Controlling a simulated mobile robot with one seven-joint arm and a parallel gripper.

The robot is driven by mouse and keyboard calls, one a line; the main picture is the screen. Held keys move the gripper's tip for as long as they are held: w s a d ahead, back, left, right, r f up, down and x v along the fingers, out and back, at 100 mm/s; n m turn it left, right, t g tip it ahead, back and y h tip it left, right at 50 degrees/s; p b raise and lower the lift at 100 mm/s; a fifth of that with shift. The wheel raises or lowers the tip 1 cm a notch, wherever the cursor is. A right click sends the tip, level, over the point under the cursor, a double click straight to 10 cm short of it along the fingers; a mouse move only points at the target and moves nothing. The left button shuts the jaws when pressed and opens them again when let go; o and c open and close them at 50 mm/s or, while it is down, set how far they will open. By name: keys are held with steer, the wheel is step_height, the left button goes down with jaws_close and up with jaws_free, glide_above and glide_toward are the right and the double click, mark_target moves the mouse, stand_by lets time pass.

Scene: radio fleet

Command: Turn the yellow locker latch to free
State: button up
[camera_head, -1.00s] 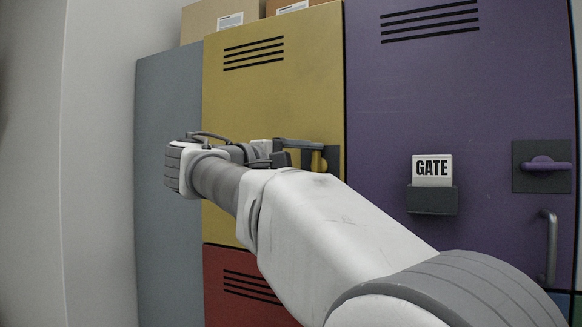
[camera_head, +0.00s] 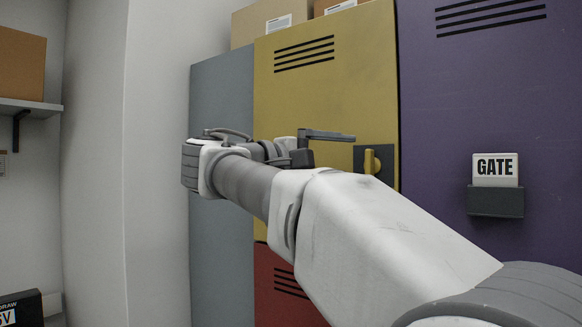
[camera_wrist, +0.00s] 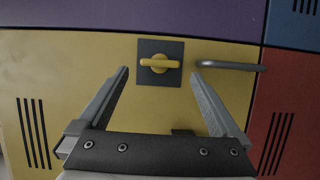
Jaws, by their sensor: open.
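The yellow locker door (camera_head: 310,105) carries a yellow latch (camera_head: 371,161) on a dark square plate near its right edge. The latch's bar stands upright in the head view. In the wrist view the latch (camera_wrist: 160,63) lies crosswise, as that view is turned on its side. My gripper (camera_head: 338,140) is open and empty, to the left of the latch and out from the door. In the wrist view the latch shows between the spread fingertips, apart from both. One finger is mostly hidden in the head view.
A purple locker (camera_head: 480,110) with a GATE sign (camera_head: 495,168) stands to the right, a red locker (camera_head: 280,287) below. A grey handle (camera_wrist: 230,67) sits beside the latch plate in the wrist view. Boxes rest on top. A shelf (camera_head: 30,107) is at far left.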

steer(key=v, duration=1.2)
steer(key=shift+w, duration=0.1)
steer(key=s+d+f+n+g+y, duration=0.1)
steer(key=s+d+f+y, duration=0.15)
steer(key=d+f, duration=0.5)
steer(key=s+d+f+g+y, duration=0.1)
steer(key=d+f+g+y, duration=0.1)
steer(key=d+f+y, duration=0.4)
steer(key=s+f+m+y, duration=0.2)
steer(key=s+f, duration=0.3)
steer(key=f, duration=0.3)
steer(key=s+d+f+m+y, duration=0.1)
steer(key=s+f+m+y, duration=0.1)
steer(key=s+f, duration=0.3)
steer(key=s+f+m+g+y, duration=0.1)
steer(key=s+f, duration=0.4)
steer(key=f, duration=0.5)
steer(key=shift+d+f+m+y, duration=0.3)
steer(key=shift+f+m+y, duration=0.1)
steer(key=shift+m+y, duration=0.6)
steer(key=shift+w, duration=0.1)
